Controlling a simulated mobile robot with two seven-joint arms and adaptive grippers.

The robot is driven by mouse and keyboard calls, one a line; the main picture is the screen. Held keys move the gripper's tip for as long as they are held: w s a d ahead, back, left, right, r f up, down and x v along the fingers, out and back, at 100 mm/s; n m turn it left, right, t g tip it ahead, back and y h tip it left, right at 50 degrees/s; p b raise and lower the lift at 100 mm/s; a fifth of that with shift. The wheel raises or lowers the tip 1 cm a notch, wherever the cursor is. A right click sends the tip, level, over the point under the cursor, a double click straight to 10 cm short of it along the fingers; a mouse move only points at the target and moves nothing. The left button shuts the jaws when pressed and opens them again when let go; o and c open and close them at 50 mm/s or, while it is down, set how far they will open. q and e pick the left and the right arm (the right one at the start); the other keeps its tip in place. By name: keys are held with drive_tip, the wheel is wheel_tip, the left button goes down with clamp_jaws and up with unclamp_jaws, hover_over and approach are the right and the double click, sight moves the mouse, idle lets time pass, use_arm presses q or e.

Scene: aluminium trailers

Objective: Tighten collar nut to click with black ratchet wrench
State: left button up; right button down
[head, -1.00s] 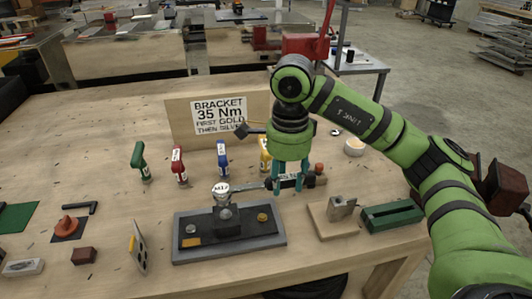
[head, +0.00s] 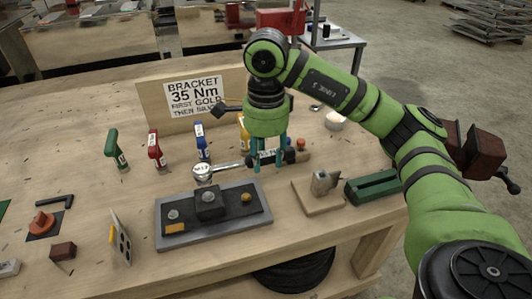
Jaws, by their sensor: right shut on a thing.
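My right gripper (head: 269,166) points down and is shut on a ratchet wrench with a dark handle. The wrench's round silver head (head: 202,172), with a marking on its top, extends left of the fingers. In the picture the head lies just above the raised block (head: 208,204) of the bracket fixture (head: 170,243). I cannot tell whether it touches anything there. A silver fastener sits on the block, another silver one (head: 173,214) to its left and a gold one (head: 246,197) to its right. I cannot tell which is the collar nut. My left gripper is out of view.
Green (head: 115,146), red (head: 156,150), blue and yellow-handled tools stand behind the fixture, before a sign board (head: 152,106) reading "BRACKET 35 Nm". A wooden block with a metal part (head: 318,200) and a green tray (head: 372,188) are at right. A thin upright plate (head: 121,240) stands at left.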

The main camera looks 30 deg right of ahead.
drive_tip(key=shift+f+b, duration=0.4)
drive_tip(key=shift+f, duration=0.25)
drive_tip(key=shift+f+b, duration=0.9)
drive_tip(key=shift+f, duration=0.1)
drive_tip(key=shift+f+b, duration=0.85)
drive_tip(key=shift+f, duration=0.1)
drive_tip(key=shift+r, duration=0.2)
drive_tip(key=s+a+m+p, duration=0.2)
drive_tip(key=s+a+m, duration=0.7)
drive_tip(key=a+m, duration=0.15)
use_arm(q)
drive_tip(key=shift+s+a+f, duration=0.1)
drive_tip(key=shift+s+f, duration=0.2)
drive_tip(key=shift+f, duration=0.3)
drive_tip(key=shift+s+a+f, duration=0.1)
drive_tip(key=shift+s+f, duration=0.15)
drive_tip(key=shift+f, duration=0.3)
use_arm(e)
drive_tip(key=w+a+m, duration=0.2)
drive_tip(key=a+m, duration=0.8)
drive_tip(key=m, duration=0.1)
drive_tip(key=shift+w+f, duration=0.15)
drive_tip(key=shift+w, duration=0.2)
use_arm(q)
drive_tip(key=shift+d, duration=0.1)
